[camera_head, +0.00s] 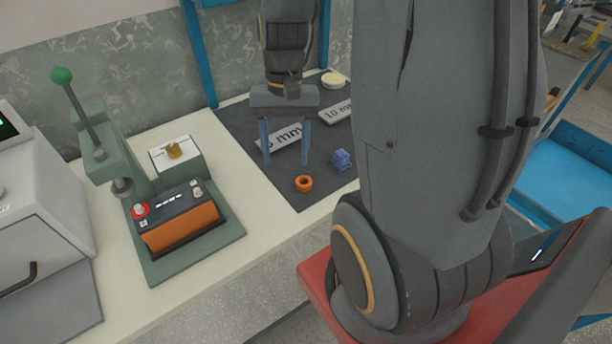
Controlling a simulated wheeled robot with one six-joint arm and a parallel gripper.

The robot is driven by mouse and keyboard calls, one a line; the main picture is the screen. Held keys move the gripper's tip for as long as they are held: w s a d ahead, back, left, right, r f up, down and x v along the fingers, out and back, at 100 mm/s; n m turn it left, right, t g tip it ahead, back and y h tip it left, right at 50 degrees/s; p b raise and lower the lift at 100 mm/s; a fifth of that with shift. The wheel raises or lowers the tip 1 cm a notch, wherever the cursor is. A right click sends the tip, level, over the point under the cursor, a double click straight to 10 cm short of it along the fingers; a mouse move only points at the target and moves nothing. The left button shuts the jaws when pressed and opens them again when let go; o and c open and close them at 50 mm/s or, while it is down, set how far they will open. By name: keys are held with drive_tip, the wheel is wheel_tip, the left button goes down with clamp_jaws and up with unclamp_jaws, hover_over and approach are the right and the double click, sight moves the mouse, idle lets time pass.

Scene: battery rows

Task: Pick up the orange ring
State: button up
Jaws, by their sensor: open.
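The orange ring (303,183) lies flat on the dark grey mat (243,125), near the mat's front edge. My gripper (286,158) hangs above the mat with its two bluish fingers pointing down and spread apart. It is open, and nothing shows between the fingers except the mat and part of a label plate behind. In the picture the fingertips are just above the ring, and the ring is apart from them. How high the fingertips are over the mat is hard to tell.
A small blue part (341,160) lies right of the ring. Label plates marked "10 mm" (337,112) and "mm" (279,141) and a pale round disc (333,80) are on the mat. Left stands a green press fixture (190,250) holding an orange-and-black battery (182,224).

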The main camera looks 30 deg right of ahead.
sight(306, 182)
drive_tip(key=d+m+g+y+p, duration=0.1)
drive_tip(key=d+m+y, duration=0.1)
drive_tip(key=d+m, duration=0.35)
drive_tip(key=shift+w+d+f+p+x, duration=0.1)
drive_tip(key=shift+d+p+x, duration=0.2)
drive_tip(key=shift+x, duration=1.05)
drive_tip(key=shift+w+d+f+p+x, duration=0.15)
drive_tip(key=shift+p+x, duration=0.3)
drive_tip(key=shift+x, duration=0.95)
drive_tip(key=shift+d+p+x, duration=0.25)
drive_tip(key=shift+p+x, duration=0.1)
drive_tip(key=shift+x, duration=1)
drive_tip(key=c, duration=1.1)
